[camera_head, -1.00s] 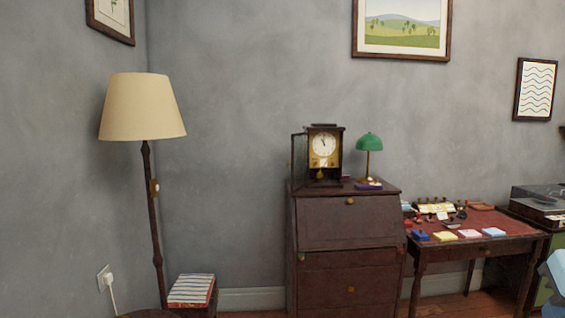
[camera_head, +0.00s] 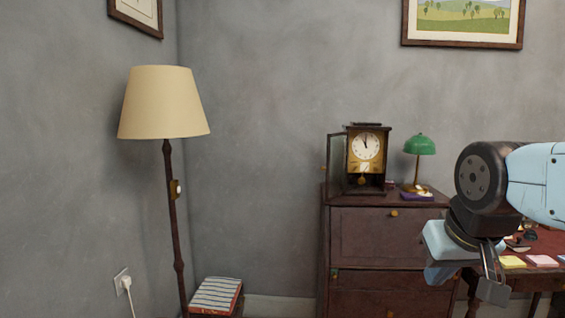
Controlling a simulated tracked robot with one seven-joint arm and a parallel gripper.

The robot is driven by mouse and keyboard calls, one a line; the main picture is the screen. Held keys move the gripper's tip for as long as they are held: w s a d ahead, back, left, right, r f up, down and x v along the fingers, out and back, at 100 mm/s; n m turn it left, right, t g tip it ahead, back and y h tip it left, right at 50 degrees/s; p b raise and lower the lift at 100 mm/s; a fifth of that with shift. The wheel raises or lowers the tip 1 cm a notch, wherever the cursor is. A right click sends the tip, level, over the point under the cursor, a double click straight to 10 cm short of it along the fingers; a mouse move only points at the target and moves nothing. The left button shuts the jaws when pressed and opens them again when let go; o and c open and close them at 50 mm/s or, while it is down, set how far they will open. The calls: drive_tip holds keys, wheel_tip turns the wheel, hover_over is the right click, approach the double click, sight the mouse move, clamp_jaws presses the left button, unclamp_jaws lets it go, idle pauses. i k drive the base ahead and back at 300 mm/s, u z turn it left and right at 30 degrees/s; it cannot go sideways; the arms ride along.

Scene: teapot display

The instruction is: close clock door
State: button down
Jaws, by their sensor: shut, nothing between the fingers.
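The clock (camera_head: 365,158) is a dark wooden case with a white dial and a brass pendulum, standing on top of a dark wooden bureau (camera_head: 388,238). Its glazed door (camera_head: 337,165) is swung open to the left, its hinge side at the case's left edge. My gripper (camera_head: 492,282) is in the lower right, in front of the desk and to the right of the bureau, well below and right of the clock. It is shut and empty, touching neither the clock nor its door.
A green lamp (camera_head: 420,150) stands on the bureau just right of the clock. A floor lamp (camera_head: 164,105) stands at the left, with striped books (camera_head: 216,294) near its foot. A red-topped desk (camera_head: 548,245) holds small items.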

sight(327, 199)
drive_tip(key=z, duration=0.25)
drive_tip(key=i, duration=0.9)
drive_tip(key=z, duration=0.3)
